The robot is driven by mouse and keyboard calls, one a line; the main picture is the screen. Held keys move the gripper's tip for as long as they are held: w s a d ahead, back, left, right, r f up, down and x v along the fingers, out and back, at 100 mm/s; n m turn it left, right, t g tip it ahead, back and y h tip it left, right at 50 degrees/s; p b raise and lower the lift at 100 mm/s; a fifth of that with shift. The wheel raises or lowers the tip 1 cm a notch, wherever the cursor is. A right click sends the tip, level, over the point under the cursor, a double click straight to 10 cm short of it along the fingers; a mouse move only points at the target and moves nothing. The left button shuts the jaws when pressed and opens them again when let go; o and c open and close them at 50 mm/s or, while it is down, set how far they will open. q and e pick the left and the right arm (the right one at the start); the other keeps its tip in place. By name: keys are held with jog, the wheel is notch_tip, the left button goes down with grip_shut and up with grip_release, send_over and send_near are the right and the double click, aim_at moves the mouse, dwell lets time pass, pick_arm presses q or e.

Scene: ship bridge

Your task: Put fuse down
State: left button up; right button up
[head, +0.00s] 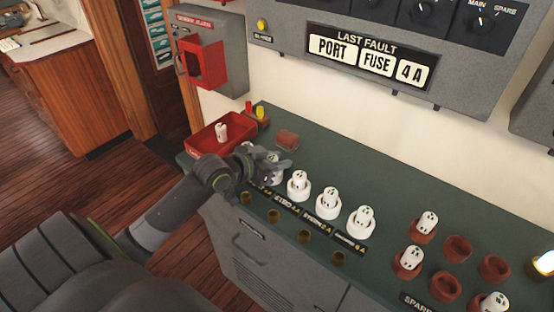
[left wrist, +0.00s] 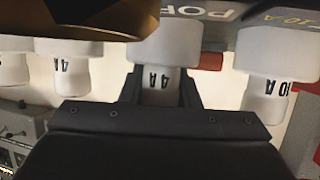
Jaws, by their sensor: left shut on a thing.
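My left gripper (head: 274,172) is over the left part of the fuse row on the green counter. In the left wrist view its dark jaws are shut on a white fuse (left wrist: 157,78). In the head view the gripper mostly hides the held fuse. My right gripper is not in view.
Several white fuses (head: 327,201) stand in the row to the right. A red tray (head: 199,146) holds a white fuse (head: 222,132). Brown spare sockets (head: 456,248) stand at right, some empty. A panel (head: 368,62) reads "LAST FAULT PORT FUSE 4A". A lit lamp (head: 545,263) is far right.

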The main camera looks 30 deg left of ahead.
pick_arm(q)
jog(key=shift+f, duration=0.25)
jog(key=o, duration=0.8)
jog(key=shift+o, duration=0.9)
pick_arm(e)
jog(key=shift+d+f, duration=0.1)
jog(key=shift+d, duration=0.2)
pick_arm(q)
jog(key=shift+r, duration=0.3)
jog(key=shift+s+a+r, duration=0.1)
jog(key=shift+s+r, duration=0.05)
jog(key=shift+s, duration=0.05)
jog(key=p+v, duration=0.2)
jog(key=v, duration=0.8)
jog(key=shift+r, duration=0.1)
jog(key=shift+v, duration=0.75)
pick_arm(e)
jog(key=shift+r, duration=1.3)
